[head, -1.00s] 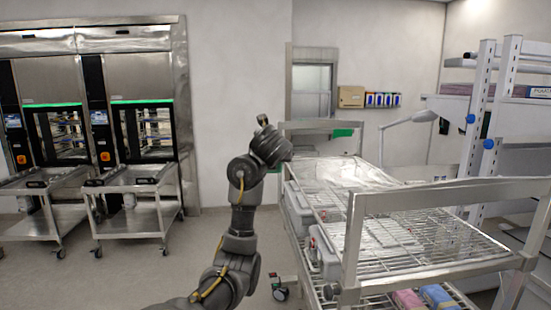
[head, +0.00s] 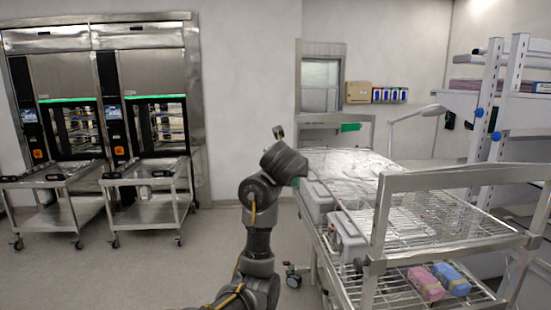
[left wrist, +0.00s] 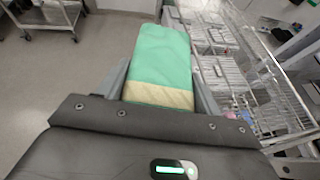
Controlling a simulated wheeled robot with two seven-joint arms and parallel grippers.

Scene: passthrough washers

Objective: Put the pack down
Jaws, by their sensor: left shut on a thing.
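A green pack with a beige band (left wrist: 162,55) is held between the two fingers of my left gripper (left wrist: 160,80) in the left wrist view. The pack is above the floor, beside the wire rack cart. In the head view my left gripper (head: 279,133) is mostly hidden behind my own wrist, left of the cart (head: 440,180). The held pack is hardly visible there. My right gripper is in neither view.
The cart's top wire shelf has much clear room. Grey bins (head: 348,238) stand along its left side; a pink pack (head: 425,283) and a blue pack (head: 451,278) lie lower. Two washers (head: 155,85) with trolleys (head: 150,178) stand at left. A white rack (head: 485,100) stands right.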

